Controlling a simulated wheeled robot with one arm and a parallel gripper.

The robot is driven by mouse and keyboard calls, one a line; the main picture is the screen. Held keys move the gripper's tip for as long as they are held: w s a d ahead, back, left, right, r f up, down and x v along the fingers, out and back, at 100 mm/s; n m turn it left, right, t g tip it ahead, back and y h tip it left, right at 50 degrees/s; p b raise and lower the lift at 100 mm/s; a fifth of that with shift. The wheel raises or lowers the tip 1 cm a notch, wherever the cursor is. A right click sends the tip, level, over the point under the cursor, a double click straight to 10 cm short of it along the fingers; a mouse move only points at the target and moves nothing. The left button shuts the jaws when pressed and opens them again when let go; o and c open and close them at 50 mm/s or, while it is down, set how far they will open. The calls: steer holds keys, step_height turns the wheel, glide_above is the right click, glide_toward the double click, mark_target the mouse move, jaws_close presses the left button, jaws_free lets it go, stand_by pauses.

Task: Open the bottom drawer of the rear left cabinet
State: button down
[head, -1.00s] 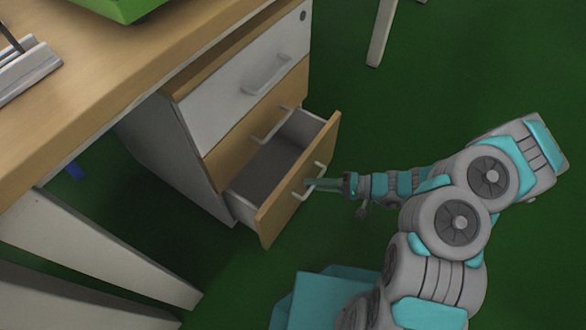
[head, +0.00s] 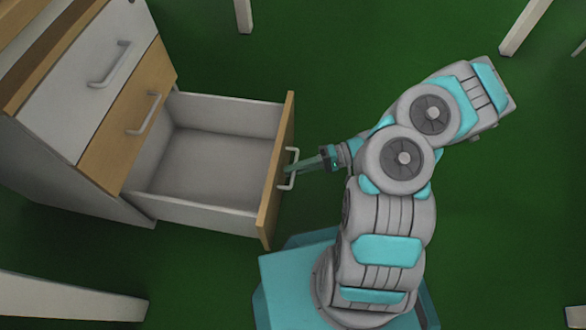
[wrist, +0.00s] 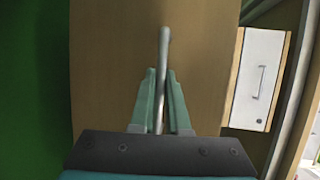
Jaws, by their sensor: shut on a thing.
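The cabinet (head: 60,85) stands at the left in the head view, with a white top drawer, a wooden middle drawer and a bottom drawer. The bottom drawer (head: 215,165) is pulled far out and its grey inside is empty. Its wooden front (head: 276,180) carries a light bar handle (head: 290,168). My gripper (head: 298,166) is shut on this handle, reaching in from the right. In the wrist view, the teal fingers (wrist: 160,100) lie on both sides of the handle bar (wrist: 163,50), in front of the wooden drawer front (wrist: 110,60).
The upper two drawers are shut, with handles (head: 110,65) and (head: 145,115) on their fronts. Pale furniture legs stand at the lower left (head: 70,298) and at the top (head: 525,25). Green floor (head: 330,70) is open behind the drawer and my arm.

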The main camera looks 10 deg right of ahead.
steer(key=shift+s+d, duration=0.1)
steer(key=shift+d, duration=0.05)
steer(key=c, duration=1.2)
jaws_free()
steer(key=d, duration=0.2)
steer(key=d+r, duration=0.1)
steer(key=d, duration=0.4)
steer(key=shift+d+r+p, duration=0.15)
steer(key=shift+d+p, duration=0.15)
